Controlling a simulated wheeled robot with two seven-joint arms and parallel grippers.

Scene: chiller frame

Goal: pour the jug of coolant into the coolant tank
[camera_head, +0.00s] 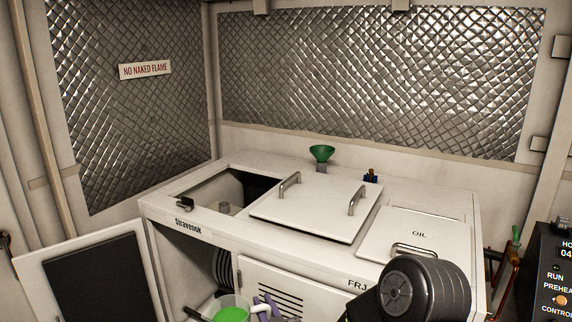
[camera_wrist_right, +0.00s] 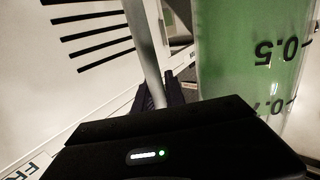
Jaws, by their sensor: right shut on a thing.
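The jug (camera_head: 231,313) is clear and holds bright green coolant. It is at the bottom of the head view, in front of the white machine, and its lower part is cut off. My right gripper (camera_head: 266,306) is shut on the jug's pale handle, which also shows in the right wrist view (camera_wrist_right: 143,45). There, the jug's wall (camera_wrist_right: 255,75) with upside-down scale marks fills the right side. I cannot tell whether this is the coolant tank. My left gripper is not in view.
A green funnel (camera_head: 321,153) stands at the back of the machine top. A closed lid (camera_head: 310,207) with two handles lies beside the bay. An OIL panel (camera_head: 415,234) is to the right. An open door (camera_head: 95,275) stands at the left, and a control box (camera_head: 551,270) at the right.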

